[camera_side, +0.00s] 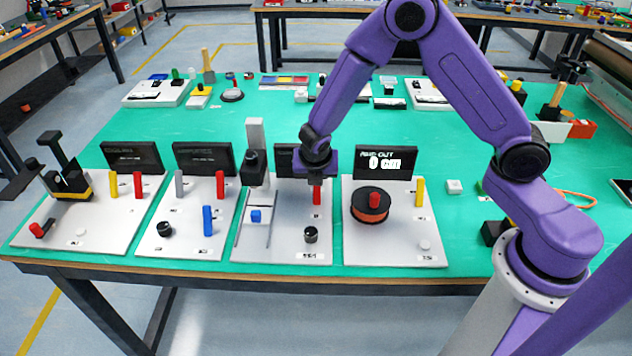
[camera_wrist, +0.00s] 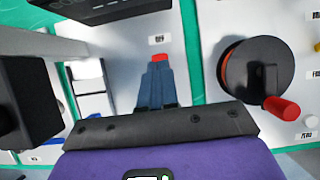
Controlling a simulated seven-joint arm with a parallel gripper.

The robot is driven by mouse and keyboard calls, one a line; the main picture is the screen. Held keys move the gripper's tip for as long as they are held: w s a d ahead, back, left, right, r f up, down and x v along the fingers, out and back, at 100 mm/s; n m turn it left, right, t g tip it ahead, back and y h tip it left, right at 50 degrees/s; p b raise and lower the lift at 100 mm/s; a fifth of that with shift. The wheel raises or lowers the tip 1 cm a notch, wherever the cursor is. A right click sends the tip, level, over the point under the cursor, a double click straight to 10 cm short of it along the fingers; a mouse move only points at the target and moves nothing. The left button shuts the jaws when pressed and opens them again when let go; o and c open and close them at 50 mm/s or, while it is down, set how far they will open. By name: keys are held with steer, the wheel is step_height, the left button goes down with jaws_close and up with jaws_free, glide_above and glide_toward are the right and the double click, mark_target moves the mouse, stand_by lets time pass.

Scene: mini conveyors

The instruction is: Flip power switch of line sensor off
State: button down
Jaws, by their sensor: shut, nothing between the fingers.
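My gripper (camera_side: 316,182) is shut and empty, pointing down over the third white panel (camera_side: 288,245). A red upright switch (camera_side: 317,197) on that panel stands right below the fingertips. In the wrist view the red switch top (camera_wrist: 157,58) shows just beyond my shut fingers (camera_wrist: 155,72), which hide the rest of it. I cannot tell whether they touch. The same panel carries a grey post with a black head (camera_side: 256,165), a blue block (camera_side: 256,216) on a slide, and a black knob (camera_side: 311,235). Its display (camera_side: 287,158) is partly hidden by my gripper.
To the right, a panel holds a black and orange reel with a red handle (camera_side: 374,200), a yellow switch (camera_side: 420,191) and a lit display (camera_side: 386,164). To the left, two panels carry red (camera_side: 220,184), yellow, grey and blue posts.

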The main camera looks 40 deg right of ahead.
steer(key=shift+w+d, duration=0.25)
steer(key=shift+r, duration=0.15)
steer(key=shift+r, duration=0.65)
steer(key=v, duration=1)
steer(key=shift+d, duration=0.2)
steer(key=shift+w+r, duration=0.15)
